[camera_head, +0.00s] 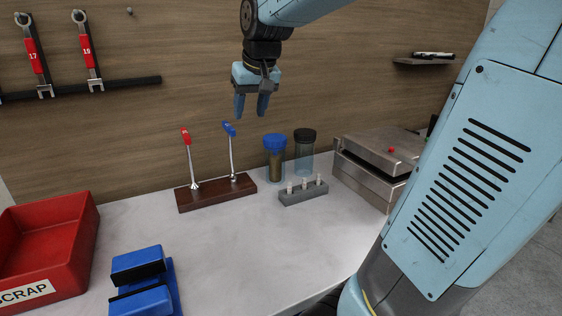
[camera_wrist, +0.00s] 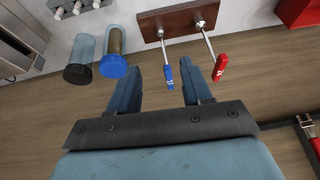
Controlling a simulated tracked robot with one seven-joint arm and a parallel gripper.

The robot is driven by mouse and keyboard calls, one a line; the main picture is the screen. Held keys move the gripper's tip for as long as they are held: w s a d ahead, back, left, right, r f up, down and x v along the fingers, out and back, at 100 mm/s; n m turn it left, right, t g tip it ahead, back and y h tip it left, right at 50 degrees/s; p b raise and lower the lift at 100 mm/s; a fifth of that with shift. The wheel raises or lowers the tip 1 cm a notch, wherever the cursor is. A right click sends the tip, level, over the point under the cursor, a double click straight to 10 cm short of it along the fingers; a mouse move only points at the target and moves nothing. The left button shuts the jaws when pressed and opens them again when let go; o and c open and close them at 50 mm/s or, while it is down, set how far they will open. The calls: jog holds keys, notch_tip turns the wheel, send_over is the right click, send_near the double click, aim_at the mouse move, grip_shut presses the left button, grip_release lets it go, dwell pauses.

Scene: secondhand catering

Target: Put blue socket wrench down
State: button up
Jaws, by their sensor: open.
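The blue socket wrench (camera_head: 231,150) stands upright in the dark wooden block (camera_head: 217,193) on the counter, its blue handle at the top. The red socket wrench (camera_head: 189,159) stands in the same block to its left. My gripper (camera_head: 251,112) is open and empty, pointing down, above the blue wrench and a little to its right in the head view. In the wrist view, the blue wrench (camera_wrist: 168,76) shows in the gap between my open fingers (camera_wrist: 168,76), apart from both. The red wrench (camera_wrist: 220,66) shows just beyond the right finger.
A blue-lidded jar (camera_head: 275,158) and a dark-lidded jar (camera_head: 304,153) stand right of the block, behind a grey holder (camera_head: 304,193). A steel appliance (camera_head: 375,170) is farther right. A red scrap bin (camera_head: 48,245) and blue fixture (camera_head: 143,284) are at left. The central counter is clear.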

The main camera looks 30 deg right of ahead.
jog(key=s+f, duration=0.3)
jog(key=s, duration=0.6)
jog(key=s+f, duration=0.3)
jog(key=s, duration=0.7)
jog(key=shift+a+f+t+h, duration=0.2)
jog(key=shift+a+t+h, duration=0.1)
jog(key=shift+a+t, duration=0.15)
